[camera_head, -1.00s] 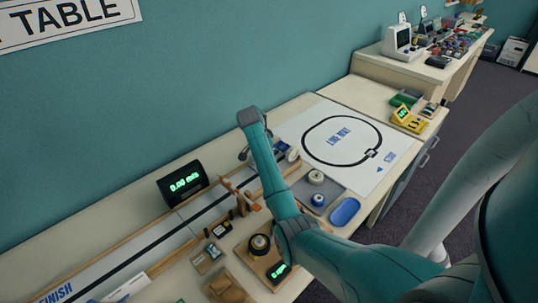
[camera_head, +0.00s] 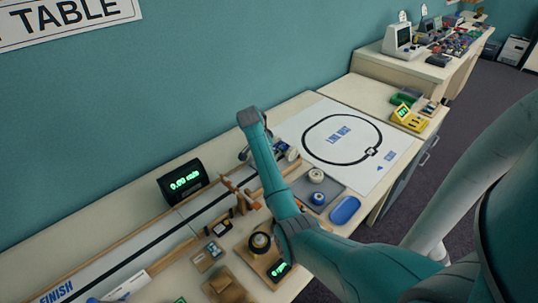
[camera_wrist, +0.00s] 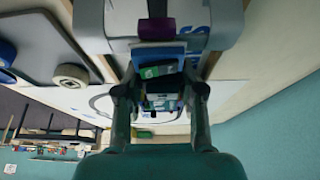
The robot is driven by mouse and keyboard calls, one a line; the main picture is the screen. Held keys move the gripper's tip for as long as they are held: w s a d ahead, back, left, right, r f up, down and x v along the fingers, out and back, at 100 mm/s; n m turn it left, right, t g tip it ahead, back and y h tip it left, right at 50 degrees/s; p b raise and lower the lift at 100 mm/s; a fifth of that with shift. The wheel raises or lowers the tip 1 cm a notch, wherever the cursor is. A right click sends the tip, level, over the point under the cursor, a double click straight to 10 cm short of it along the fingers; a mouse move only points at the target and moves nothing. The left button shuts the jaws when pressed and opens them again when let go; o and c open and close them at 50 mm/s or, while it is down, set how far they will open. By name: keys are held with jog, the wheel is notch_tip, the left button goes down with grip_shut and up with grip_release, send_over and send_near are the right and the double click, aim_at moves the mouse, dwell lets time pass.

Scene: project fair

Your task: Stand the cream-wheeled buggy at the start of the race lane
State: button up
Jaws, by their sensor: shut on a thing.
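My gripper (camera_wrist: 162,92) shows in the wrist view with its dark fingers either side of a blue body with a green board, which I take to be the buggy (camera_wrist: 160,55). A purple part sits on its far end, and broad pale shapes at both sides may be its wheels. Part of the buggy (camera_head: 290,152) shows just right of my arm, near the right end of the race lane (camera_head: 150,250). I cannot tell if its wheels touch the surface.
A wooden gate (camera_head: 238,196) stands across the lane. A black speed display (camera_head: 183,182) stands behind it. A grey tray (camera_head: 333,190) holds a cream roll and a blue roll, beside a blue dish (camera_head: 345,211). A white line-maze sheet (camera_head: 390,160) lies to the right.

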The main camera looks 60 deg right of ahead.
jog(key=shift+d+f, duration=0.1)
jog(key=shift+f, duration=0.05)
jog(key=shift+s+f, duration=0.1)
jog(key=shift+f, duration=0.1)
jog(key=shift+c, duration=0.8)
jog(key=shift+s+d+f, duration=0.1)
jog(key=shift+d+f, duration=0.05)
grip_shut()
jog(key=o, duration=1.2)
grip_release()
jog(key=v, duration=1.2)
